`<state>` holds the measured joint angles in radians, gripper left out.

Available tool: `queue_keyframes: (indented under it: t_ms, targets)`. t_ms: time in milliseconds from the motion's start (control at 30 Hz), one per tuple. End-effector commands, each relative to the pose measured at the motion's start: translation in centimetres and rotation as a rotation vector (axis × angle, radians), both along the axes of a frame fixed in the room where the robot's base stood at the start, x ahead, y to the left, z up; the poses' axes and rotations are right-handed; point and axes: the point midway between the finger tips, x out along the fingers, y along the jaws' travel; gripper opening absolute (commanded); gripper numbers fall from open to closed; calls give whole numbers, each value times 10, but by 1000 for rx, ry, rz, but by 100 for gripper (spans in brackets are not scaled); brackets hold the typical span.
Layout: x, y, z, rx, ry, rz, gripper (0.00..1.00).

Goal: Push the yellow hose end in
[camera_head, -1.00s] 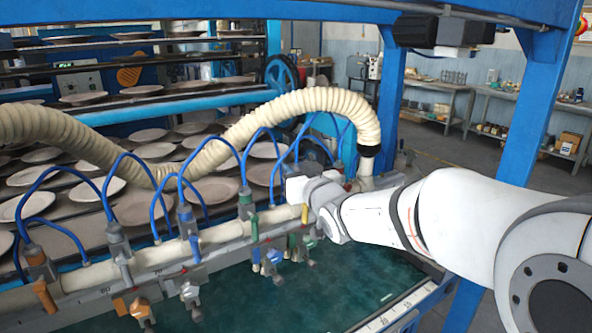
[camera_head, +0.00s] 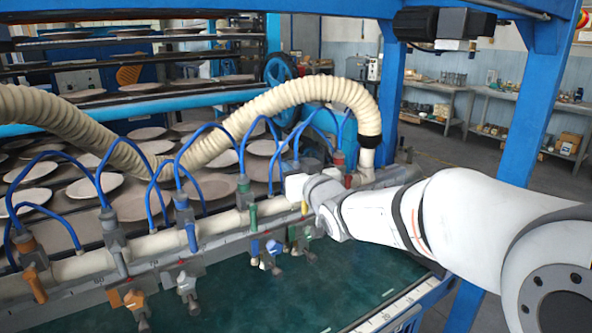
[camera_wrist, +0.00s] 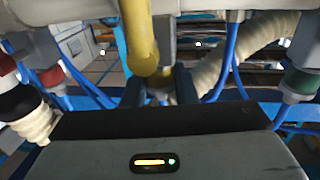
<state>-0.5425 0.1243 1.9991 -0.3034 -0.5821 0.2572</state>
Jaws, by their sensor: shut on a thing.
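The yellow hose end (camera_wrist: 142,40) is a bent tube that hangs down from the grey pipe bar in the wrist view. In the head view it is a small yellow piece (camera_head: 304,208) beside my wrist, at the right part of the nozzle bar (camera_head: 215,222). My gripper (camera_wrist: 160,88) has its dark fingers around the tube's lower part and is shut on it. The fingers are mostly in shadow, and the exact contact is hard to see. In the head view my wrist hides the fingers. How deep the yellow end sits cannot be told.
Blue hoses (camera_head: 160,190) and coloured valves line the bar closely. A thick cream ribbed hose (camera_head: 300,95) arches behind my wrist. Plates (camera_head: 128,203) lie on racks behind. A green surface (camera_head: 300,290) lies below the bar. A blue post (camera_head: 388,95) stands behind my arm.

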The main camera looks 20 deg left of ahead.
Motion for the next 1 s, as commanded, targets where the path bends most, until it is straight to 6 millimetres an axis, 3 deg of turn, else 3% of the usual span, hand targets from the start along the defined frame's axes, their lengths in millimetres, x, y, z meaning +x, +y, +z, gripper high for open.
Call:
queue_keyframes:
  t_ms: [67, 100, 333, 667, 1000]
  targets:
    - [0, 0, -7, -10, 13, -1, 0]
    - [0, 0, -7, -10, 14, -1, 26]
    - [0, 0, -6, -8, 9, -1, 45]
    - [-4, -4, -4, -5, 6, -1, 46]
    - [-42, -36, -5, -7, 6, -1, 46]
